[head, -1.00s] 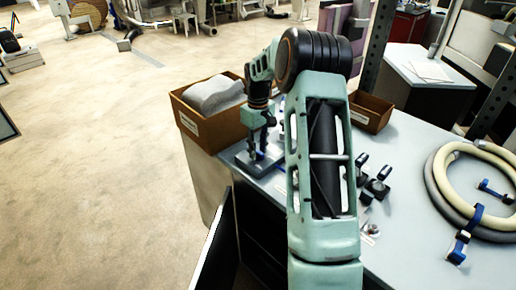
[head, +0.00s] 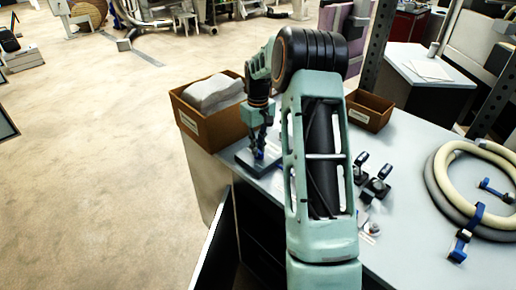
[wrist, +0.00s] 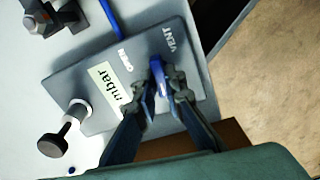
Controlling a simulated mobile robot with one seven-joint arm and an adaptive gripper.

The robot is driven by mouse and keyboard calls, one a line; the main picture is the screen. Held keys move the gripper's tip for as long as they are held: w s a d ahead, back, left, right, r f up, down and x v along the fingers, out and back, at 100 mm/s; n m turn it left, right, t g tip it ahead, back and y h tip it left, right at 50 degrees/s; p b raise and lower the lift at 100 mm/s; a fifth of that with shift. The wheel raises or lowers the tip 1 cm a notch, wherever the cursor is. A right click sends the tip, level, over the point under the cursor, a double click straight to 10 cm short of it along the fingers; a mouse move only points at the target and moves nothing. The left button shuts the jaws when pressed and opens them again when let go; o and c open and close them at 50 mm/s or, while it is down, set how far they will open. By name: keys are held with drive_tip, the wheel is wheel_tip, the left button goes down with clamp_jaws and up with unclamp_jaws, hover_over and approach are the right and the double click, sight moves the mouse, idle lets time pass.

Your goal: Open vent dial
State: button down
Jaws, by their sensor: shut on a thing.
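The vent dial (wrist: 157,66) is a small blue knob on a grey plate (wrist: 78,68) marked "VENT", "OPEN" and "mbar" in the wrist view. My gripper (wrist: 167,82) has its dark fingers on either side of the blue dial and is shut on it. The fingers hide part of the dial. In the head view my gripper (head: 258,150) points down at the grey plate (head: 243,159) near the table's left edge. The dial shows there only as a small blue spot between the fingers.
A black knob on a metal stem (wrist: 58,138) stands on the plate. A brown box with grey cloth (head: 197,126) is just behind the plate. Black clamps (head: 377,184) and a coiled hose (head: 432,195) lie to the right. Open floor lies left.

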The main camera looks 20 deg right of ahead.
drive_tip(key=m+b, duration=0.1)
drive_tip(key=m, duration=1.1)
drive_tip(key=shift+m+b, duration=0.3)
drive_tip(key=shift+m, duration=1.9)
drive_tip(key=c, duration=2)
unclamp_jaws()
